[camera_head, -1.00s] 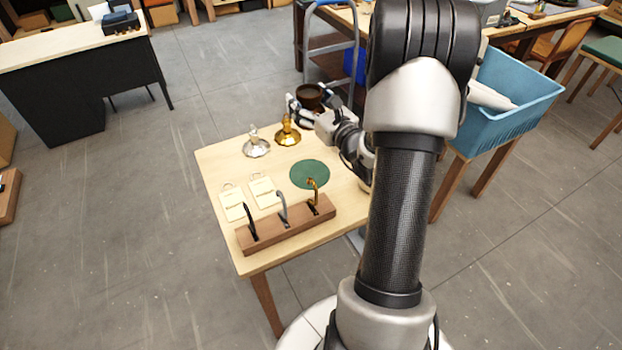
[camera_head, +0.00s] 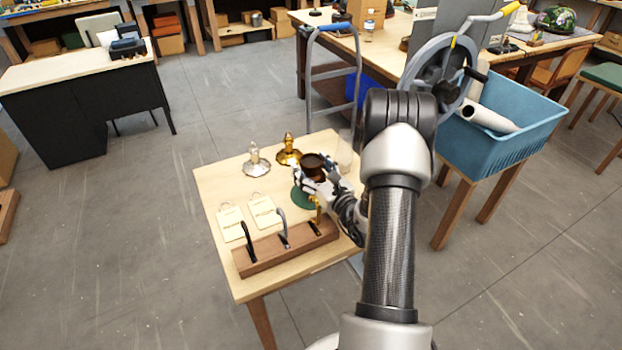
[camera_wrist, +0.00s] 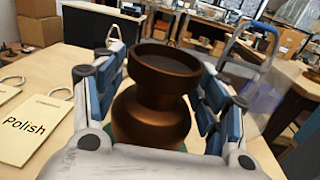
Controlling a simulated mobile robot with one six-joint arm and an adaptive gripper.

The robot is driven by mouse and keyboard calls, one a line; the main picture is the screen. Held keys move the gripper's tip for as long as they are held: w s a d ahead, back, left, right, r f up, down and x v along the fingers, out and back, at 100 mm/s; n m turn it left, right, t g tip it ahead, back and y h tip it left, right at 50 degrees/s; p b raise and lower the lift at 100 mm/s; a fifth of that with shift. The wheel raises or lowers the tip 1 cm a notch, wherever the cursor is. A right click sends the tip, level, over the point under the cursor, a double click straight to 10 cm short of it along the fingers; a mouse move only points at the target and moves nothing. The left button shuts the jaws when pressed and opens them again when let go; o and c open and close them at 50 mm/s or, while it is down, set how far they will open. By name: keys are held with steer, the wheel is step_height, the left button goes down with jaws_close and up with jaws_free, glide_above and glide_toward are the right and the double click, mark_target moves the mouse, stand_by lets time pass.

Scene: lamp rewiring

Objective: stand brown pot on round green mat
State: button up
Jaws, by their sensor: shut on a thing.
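The brown pot (camera_head: 312,163) is held in my gripper (camera_head: 312,182), above or on the round green mat (camera_head: 302,200). In the wrist view the brown pot (camera_wrist: 156,100) stands upright between the two blue-padded fingers of my gripper (camera_wrist: 160,105). Its flared rim and narrow neck show; its base is hidden by the gripper body. The mat is mostly covered by the pot and gripper, with green showing at the left. I cannot tell whether the pot touches the mat.
A silver lamp base (camera_head: 256,162) and a brass one (camera_head: 288,152) stand behind left. Two tags (camera_head: 265,213) lie at left. A wooden rack (camera_head: 285,248) with upright hooks runs along the front. A clear object (camera_head: 345,152) stands behind right of the pot.

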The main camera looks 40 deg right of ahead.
mark_target(312, 177)
steer(key=shift+f+b, duration=0.4)
steer(key=shift+f, duration=1.2)
steer(key=shift+f, duration=0.25)
steer(key=o, duration=1.1)
steer(key=shift+r, duration=0.1)
steer(key=shift+r, duration=0.1)
steer(key=shift+s, duration=0.2)
steer(key=s, duration=0.3)
steer(key=s+a+p, duration=0.1)
steer(key=s, duration=0.3)
steer(key=s+p, duration=0.1)
steer(key=s, duration=0.3)
steer(key=shift+s+a, duration=0.25)
steer(key=shift+a, duration=0.15)
